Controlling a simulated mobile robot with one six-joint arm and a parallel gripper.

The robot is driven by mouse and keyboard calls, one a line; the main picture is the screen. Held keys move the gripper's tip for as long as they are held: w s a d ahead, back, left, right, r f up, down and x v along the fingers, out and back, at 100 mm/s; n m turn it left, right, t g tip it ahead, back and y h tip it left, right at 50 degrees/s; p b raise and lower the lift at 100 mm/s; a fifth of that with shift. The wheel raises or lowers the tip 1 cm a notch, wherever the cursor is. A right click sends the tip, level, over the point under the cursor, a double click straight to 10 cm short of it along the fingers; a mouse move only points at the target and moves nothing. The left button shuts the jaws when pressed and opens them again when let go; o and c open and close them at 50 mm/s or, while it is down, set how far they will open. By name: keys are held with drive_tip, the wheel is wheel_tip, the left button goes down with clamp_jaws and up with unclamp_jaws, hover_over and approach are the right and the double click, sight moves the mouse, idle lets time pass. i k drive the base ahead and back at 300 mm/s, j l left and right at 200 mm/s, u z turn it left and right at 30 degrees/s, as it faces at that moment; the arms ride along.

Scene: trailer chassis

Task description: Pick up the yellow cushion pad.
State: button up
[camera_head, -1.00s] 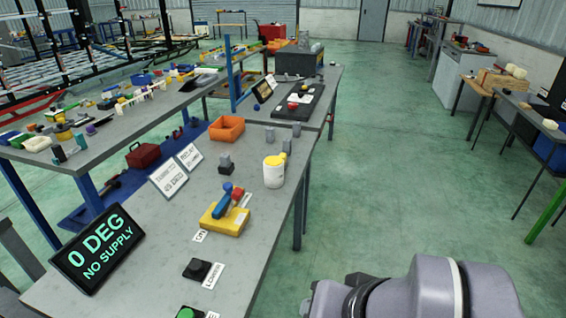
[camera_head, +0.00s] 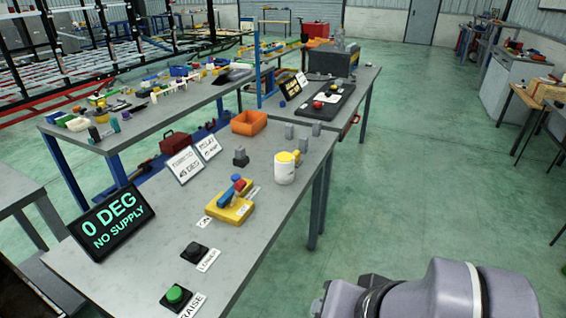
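I cannot pick out the yellow cushion pad for certain. A small pale yellow block (camera_head: 78,124) lies among mixed parts on the left bench, too small to identify. On the near bench, a yellow block (camera_head: 232,208) carries a blue and red lever, and a white and yellow cup-like container (camera_head: 285,168) stands behind it. Part of my arm, grey-lilac, shows at the bottom right, over the floor right of the near bench. My gripper's fingers are not in view.
The near grey bench (camera_head: 225,262) holds a "0 DEG NO SUPPLY" display (camera_head: 112,220), a black button (camera_head: 194,252), a green button (camera_head: 175,295) and an orange bin (camera_head: 249,122). Green floor (camera_head: 430,190) is open to the right. Benches stand at the far right.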

sight(297, 154)
drive_tip(key=u, duration=1.8)
drive_tip(key=z, duration=1.8)
drive_tip(key=i+l+u, duration=0.4)
drive_tip(key=i+l, duration=0.25)
drive_tip(key=i, duration=0.35)
drive_tip(key=i+l+u, duration=0.4)
drive_tip(key=i+l, duration=0.55)
